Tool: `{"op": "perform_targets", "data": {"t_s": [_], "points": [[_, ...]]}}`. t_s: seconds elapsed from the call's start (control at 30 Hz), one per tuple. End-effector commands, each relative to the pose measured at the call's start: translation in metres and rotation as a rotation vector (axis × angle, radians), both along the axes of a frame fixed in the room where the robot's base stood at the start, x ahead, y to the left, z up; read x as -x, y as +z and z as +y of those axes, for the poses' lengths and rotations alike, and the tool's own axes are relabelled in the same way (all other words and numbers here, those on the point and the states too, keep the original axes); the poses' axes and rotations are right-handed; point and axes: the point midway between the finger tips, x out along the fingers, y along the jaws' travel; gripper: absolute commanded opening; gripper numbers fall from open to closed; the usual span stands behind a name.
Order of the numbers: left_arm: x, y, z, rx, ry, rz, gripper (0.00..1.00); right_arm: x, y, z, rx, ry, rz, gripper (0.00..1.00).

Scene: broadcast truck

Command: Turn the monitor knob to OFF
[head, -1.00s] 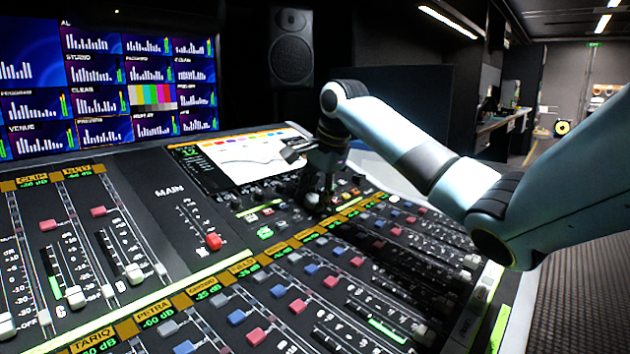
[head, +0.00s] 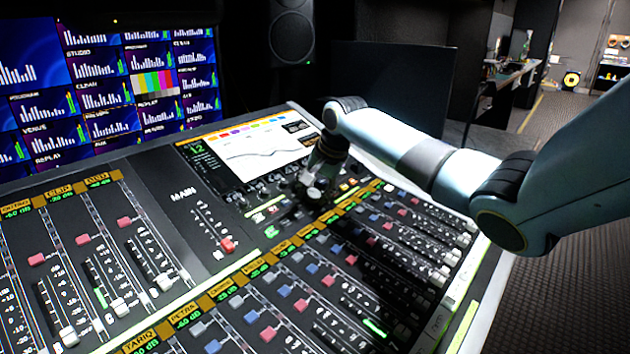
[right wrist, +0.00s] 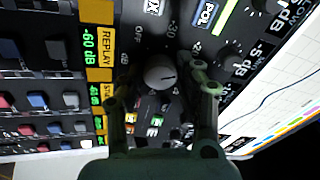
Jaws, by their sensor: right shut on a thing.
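The monitor knob (right wrist: 160,74) is a small round pale-grey cap with a dark pointer line, which points toward the right of the right wrist view. An OFF label (right wrist: 138,34) is printed on the panel to its upper left, and other scale marks lie above and to its right. My right gripper (right wrist: 163,82) is shut on the knob, one finger on each side. In the head view my right gripper (head: 312,190) reaches down to the console below the screen, and it hides the knob there. My left gripper is not in view.
The mixing console (head: 180,205) fills the foreground with faders and small buttons. Its lit screen (head: 258,148) stands just behind my right gripper. A wall of monitors (head: 110,85) and a speaker (head: 292,38) are behind. Open floor (head: 580,270) lies at right.

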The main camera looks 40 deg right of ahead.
Motion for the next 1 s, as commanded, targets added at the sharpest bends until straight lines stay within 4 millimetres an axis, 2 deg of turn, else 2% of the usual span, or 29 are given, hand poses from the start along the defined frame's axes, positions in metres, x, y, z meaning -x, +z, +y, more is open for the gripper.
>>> {"op": "perform_targets", "data": {"t_s": [0.03, 0.4, 1.0], "points": [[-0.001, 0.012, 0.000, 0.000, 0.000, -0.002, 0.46, -0.002, 0.009, 0.000, 0.019, 0.041, -0.011, 0.02], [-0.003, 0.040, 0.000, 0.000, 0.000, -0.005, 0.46, -0.002, 0.006, 0.000, 0.156, 0.363, -0.021, 0.02], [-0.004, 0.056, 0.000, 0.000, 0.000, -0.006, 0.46, -0.001, 0.002, -0.001, 0.379, 0.887, -0.037, 0.02]]}}
